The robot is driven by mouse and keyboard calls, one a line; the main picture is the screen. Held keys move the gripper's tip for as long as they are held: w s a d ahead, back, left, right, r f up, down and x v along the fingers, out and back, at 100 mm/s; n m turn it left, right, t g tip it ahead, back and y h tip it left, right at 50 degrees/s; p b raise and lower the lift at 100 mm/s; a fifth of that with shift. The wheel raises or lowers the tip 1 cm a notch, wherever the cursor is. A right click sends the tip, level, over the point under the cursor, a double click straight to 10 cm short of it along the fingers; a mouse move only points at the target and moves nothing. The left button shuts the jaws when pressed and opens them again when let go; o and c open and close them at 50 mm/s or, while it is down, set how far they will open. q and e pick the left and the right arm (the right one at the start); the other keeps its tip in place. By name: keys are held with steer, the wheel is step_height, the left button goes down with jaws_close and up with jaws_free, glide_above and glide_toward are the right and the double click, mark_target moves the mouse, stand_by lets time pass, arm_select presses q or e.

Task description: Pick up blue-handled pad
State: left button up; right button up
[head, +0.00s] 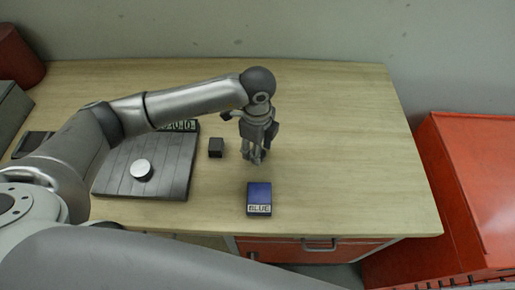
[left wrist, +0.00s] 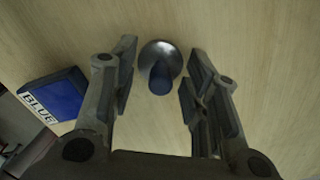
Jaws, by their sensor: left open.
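The blue-handled pad (left wrist: 160,65) shows in the left wrist view as a round grey metal disc with a short blue handle. It lies on the wooden table between my spread left fingers, a little beyond their tips. My left gripper (head: 255,157) points down over the table in the head view; it also shows in the left wrist view (left wrist: 163,75), open with nothing clamped. In the head view the gripper hides the pad. My right gripper is not in view.
A blue block labelled BLUE (head: 259,196) lies in front of the gripper. A small dark cube (head: 216,147) is left of it. A red cabinet (head: 465,170) stands right. The table's right side is clear.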

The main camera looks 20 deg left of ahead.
arm_select(q)
steer(key=shift+f, duration=0.1)
steer(key=shift+c, duration=0.3)
jaws_close()
